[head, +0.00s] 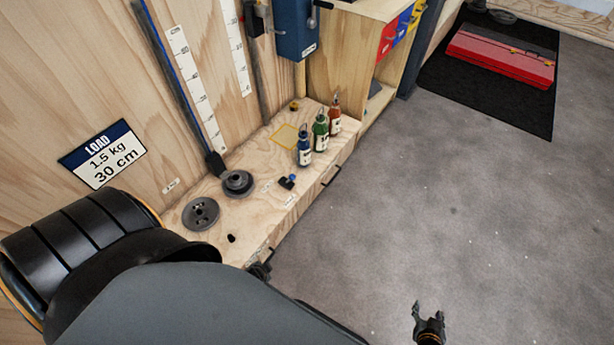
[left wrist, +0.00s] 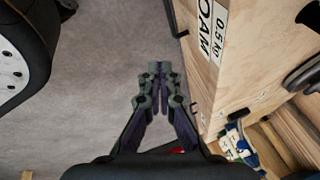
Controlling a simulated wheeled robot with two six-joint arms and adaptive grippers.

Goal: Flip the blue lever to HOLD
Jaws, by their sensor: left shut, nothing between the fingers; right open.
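A small lever with a blue knob (head: 288,181) on a dark base sits near the front edge of the wooden bench (head: 262,212). Small white labels lie beside it, too small to read, so I cannot tell its setting. My left arm covers the lower left of the head view. The left gripper (left wrist: 160,72) is shut and empty in the left wrist view, beside the bench's wooden front and apart from the lever. My right gripper (head: 429,313) is open and empty over the grey floor, far from the lever.
Blue (head: 304,148), green (head: 320,132) and red (head: 335,117) bottles stand right of the lever. Weight plates (head: 201,214) lie to its left. A blue box (head: 296,30) hangs on the wall above. The floor in front is clear.

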